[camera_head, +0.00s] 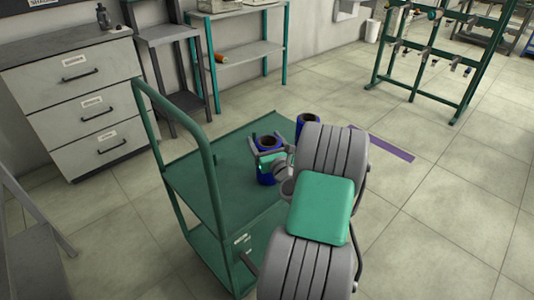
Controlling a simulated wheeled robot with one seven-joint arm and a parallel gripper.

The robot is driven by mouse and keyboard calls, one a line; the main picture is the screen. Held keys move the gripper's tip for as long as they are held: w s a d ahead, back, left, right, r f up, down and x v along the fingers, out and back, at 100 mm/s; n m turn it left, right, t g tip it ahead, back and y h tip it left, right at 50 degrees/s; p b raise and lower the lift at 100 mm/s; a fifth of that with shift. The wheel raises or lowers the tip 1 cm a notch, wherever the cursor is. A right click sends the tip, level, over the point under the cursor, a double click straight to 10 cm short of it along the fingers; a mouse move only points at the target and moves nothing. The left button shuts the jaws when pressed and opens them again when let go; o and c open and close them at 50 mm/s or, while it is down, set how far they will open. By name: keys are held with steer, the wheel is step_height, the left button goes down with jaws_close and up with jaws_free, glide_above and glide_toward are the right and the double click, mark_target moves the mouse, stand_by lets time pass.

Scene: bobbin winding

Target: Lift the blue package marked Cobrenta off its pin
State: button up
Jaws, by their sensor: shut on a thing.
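A blue package (265,178) with a dark hollow core stands upright on the top deck of the green cart (215,185). My gripper (264,157) is shut on this package from the right, its fingers around the sides. A second blue package (308,118) stands behind and to the right, partly hidden by my arm. No Cobrenta marking is readable on either package. The pin is not visible, and I cannot tell whether the held package is clear of the deck.
The cart's tall handle (182,130) rises left of the deck. A green rack (420,50) with several pins stands at the back right. Grey drawers (85,110) and a shelf (250,52) line the wall. A purple strip (385,146) lies on open floor.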

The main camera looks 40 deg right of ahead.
steer(key=shift+r+p, duration=0.35)
steer(key=shift+r, duration=0.3)
steer(key=s+a+r+p, duration=0.5)
steer(key=s+a+r, duration=0.1)
steer(key=s+r, duration=0.5)
steer(key=shift+s+a+r, duration=0.35)
steer(key=shift+s+r, duration=0.05)
steer(key=shift+s, duration=0.3)
